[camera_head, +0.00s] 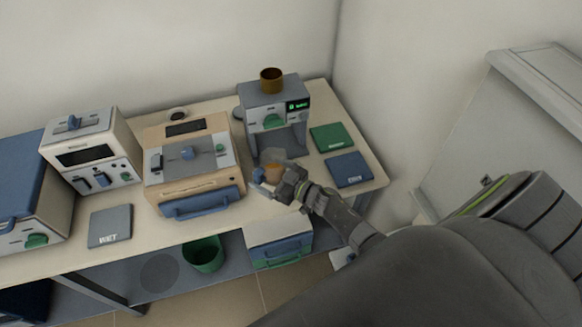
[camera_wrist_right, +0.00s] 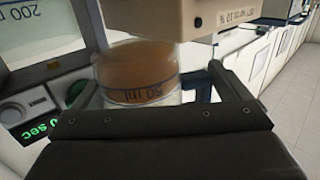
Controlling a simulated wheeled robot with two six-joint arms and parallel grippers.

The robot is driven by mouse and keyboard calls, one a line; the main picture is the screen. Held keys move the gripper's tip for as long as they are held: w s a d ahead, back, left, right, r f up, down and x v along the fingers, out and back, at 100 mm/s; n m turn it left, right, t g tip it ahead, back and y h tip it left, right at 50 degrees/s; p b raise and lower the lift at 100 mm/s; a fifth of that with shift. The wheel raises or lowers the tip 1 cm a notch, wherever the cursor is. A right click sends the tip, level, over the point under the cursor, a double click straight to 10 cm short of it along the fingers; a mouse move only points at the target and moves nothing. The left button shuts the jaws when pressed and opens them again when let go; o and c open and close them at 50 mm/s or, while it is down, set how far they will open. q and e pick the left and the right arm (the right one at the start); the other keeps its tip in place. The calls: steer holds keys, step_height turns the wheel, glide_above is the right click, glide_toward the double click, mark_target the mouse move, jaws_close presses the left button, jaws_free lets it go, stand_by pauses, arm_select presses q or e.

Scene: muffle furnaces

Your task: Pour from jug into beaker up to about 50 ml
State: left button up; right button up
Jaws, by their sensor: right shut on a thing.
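My right gripper (camera_head: 273,178) is in front of the grey machine, near the table's front edge. It is shut on a clear vessel (camera_wrist_right: 138,88) that holds amber-brown stuff. The vessel carries a dark "50 ml" mark, upside down in the right wrist view, and sits between the two fingers (camera_wrist_right: 158,92). I cannot tell whether it is the jug or the beaker. A second clear surface marked "200 ml" (camera_wrist_right: 38,20) shows at upper left in the right wrist view, cut off by the frame. My left gripper is not in view.
The grey machine (camera_head: 262,100) has a green display and a brown cup (camera_head: 271,80) on top. Green (camera_head: 332,137) and blue (camera_head: 349,169) pads lie to its right. A beige box-like device (camera_head: 190,155) stands left. A green bin (camera_head: 203,255) is below.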

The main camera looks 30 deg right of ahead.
mark_target(261, 160)
steer(key=shift+r, duration=0.1)
step_height(261, 160, up, 3)
steer(key=shift+f+p, duration=0.15)
steer(key=shift+p, duration=0.95)
steer(key=shift+r, duration=1.1)
steer(key=shift+b, duration=0.3)
